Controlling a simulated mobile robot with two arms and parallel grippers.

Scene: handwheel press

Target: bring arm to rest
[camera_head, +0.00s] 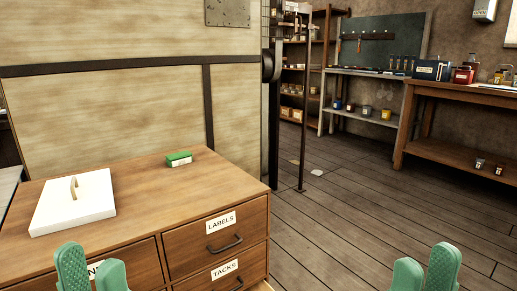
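My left gripper (91,264) is low at the left, in front of the wooden drawer cabinet (135,170). Its two green fingers stand upright and slightly apart, with nothing visible between them. My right gripper (425,268) is low at the right, over the plank floor in the picture. Its two green fingers are also upright and slightly apart, with nothing seen held. The rest of both arms is out of view below.
On the cabinet lie a white slab (85,207) with a handle and a small green-topped box (179,159). A pale panelled wall (110,115) rises behind. Dark posts (275,135) stand mid-picture. A workbench (440,92) stands at the right.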

